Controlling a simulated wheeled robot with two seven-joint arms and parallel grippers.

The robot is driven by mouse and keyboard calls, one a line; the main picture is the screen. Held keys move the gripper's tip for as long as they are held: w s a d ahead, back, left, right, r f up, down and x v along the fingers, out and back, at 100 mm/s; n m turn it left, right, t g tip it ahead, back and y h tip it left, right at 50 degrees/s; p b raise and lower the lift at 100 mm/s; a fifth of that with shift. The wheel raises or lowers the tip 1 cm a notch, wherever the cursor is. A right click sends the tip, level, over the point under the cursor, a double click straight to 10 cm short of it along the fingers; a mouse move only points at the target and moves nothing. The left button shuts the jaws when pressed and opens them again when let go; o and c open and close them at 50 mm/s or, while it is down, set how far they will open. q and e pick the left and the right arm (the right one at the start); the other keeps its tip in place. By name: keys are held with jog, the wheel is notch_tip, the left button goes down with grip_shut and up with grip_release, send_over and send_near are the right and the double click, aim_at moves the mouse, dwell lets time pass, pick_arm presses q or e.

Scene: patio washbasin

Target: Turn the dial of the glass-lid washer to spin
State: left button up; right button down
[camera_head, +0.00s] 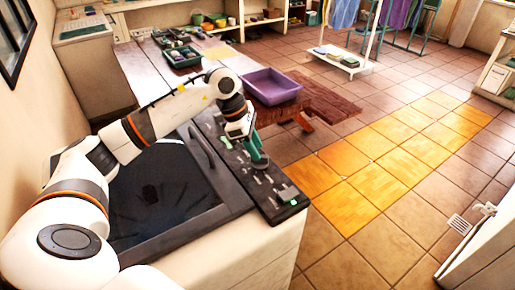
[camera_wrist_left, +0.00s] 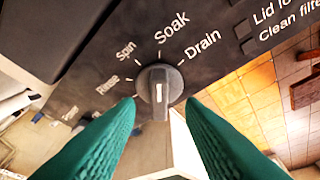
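The glass-lid washer (camera_head: 185,240) stands at the lower left in the head view, its dark glass lid (camera_head: 160,190) down. Its black control panel (camera_head: 285,190) runs along the right side. In the left wrist view, the grey round dial (camera_wrist_left: 159,86) has a raised ridge with a white line, roughly in line with the Soak tick. Rinse and Spin labels are left of Soak, Drain right. My left gripper (camera_head: 258,160) is over the panel. Its green fingers (camera_wrist_left: 161,103) are open, either side of the dial with visible gaps. The gripper hides the dial in the head view. My right gripper is out of view.
A purple basin (camera_head: 272,86) sits on a reddish wooden stand beyond the panel. A table with a green tray (camera_head: 178,57) stands behind the washer. Open tiled floor (camera_head: 390,160) lies to the right, with a white unit at the lower right edge.

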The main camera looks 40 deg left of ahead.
pick_arm(q)
jog(key=shift+x, duration=1.1)
grip_shut()
jog(key=n+t+b, duration=0.1)
jog(key=n+b, duration=0.1)
jog(key=n, duration=0.1)
jog(key=shift+s+d+f+y, duration=0.1)
jog(key=shift+y, duration=0.3)
jog(key=shift+n+t+y+b, duration=0.35)
jog(key=shift+n+b, duration=0.3)
jog(key=shift+n, duration=0.5)
jog(key=shift+n+t+y+b, duration=0.3)
jog(key=shift+n+b, duration=0.3)
jog(key=shift+n, duration=0.55)
jog(key=shift+r, duration=0.2)
